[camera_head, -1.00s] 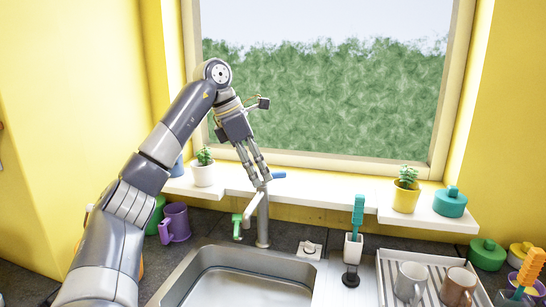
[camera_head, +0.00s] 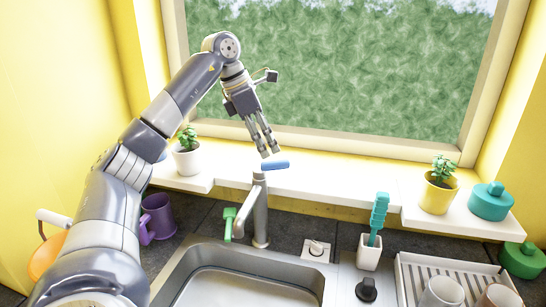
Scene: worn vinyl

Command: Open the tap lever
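The tap (camera_head: 260,212) is a metal post behind the sink, with a spout reaching left to a green end (camera_head: 229,222). Its blue lever (camera_head: 276,164) sits on top and points right, roughly level. My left gripper (camera_head: 270,153) hangs just above the lever, fingers pointing down. The fingertips look close together and appear just clear of the lever; a light touch cannot be ruled out. Nothing shows between the fingers, and their opening is unclear at this angle. My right gripper is out of view.
The steel sink (camera_head: 190,258) is in front of the tap. A white sill (camera_head: 325,182) runs behind, with a plant in a white pot (camera_head: 187,160) left and one in a yellow pot (camera_head: 437,195) right. A purple mug (camera_head: 158,218) and brush holder (camera_head: 369,252) flank the sink.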

